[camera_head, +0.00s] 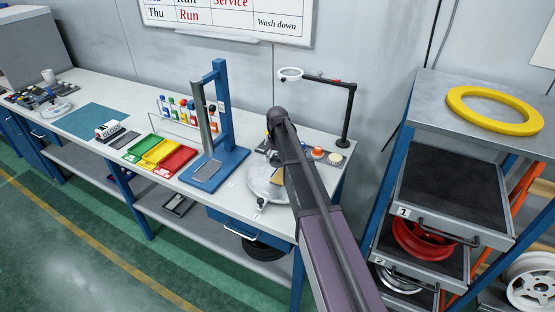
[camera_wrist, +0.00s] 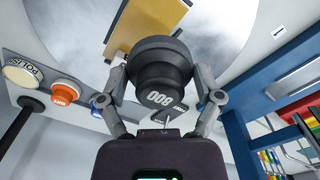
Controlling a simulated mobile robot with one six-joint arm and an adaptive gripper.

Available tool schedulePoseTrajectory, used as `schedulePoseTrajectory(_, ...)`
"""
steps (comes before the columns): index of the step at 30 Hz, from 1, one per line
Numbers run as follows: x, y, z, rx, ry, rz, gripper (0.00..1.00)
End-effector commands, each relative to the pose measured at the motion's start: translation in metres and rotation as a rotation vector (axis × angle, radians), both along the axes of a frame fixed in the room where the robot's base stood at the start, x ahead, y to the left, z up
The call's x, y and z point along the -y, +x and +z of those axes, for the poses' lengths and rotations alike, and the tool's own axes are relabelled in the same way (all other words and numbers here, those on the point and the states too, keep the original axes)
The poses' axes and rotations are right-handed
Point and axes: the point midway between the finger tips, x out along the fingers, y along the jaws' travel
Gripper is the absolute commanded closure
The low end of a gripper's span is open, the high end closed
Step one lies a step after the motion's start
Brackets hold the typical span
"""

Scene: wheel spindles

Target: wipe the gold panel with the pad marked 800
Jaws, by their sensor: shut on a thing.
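My gripper (camera_wrist: 161,80) is shut on a round black pad (camera_wrist: 158,97) whose end label reads 800, upside down in the wrist view. The gold panel (camera_wrist: 143,22) shows just beyond the pad, over a round silver plate (camera_wrist: 220,25). The pad covers the near part of the panel, and I cannot tell whether the two touch.
An orange pad (camera_wrist: 65,92), a cream pad marked POLISH (camera_wrist: 22,72) and a blue one (camera_wrist: 99,101) stand beside the plate. A blue stand (camera_head: 220,165) rises left of it. A ring lamp on a post (camera_head: 347,115) stands behind. Coloured trays (camera_head: 155,153) lie further left.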

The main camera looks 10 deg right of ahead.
Motion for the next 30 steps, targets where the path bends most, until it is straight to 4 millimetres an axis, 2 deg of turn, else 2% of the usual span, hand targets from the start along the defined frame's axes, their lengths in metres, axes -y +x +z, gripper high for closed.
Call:
schedulePoseTrajectory(13, 0.0, 0.0, 0.028, 0.0, 0.0, 0.0, 0.55)
schedulePoseTrajectory(30, 0.0, 0.0, 0.029, 0.0, 0.0, 0.0, 0.55)
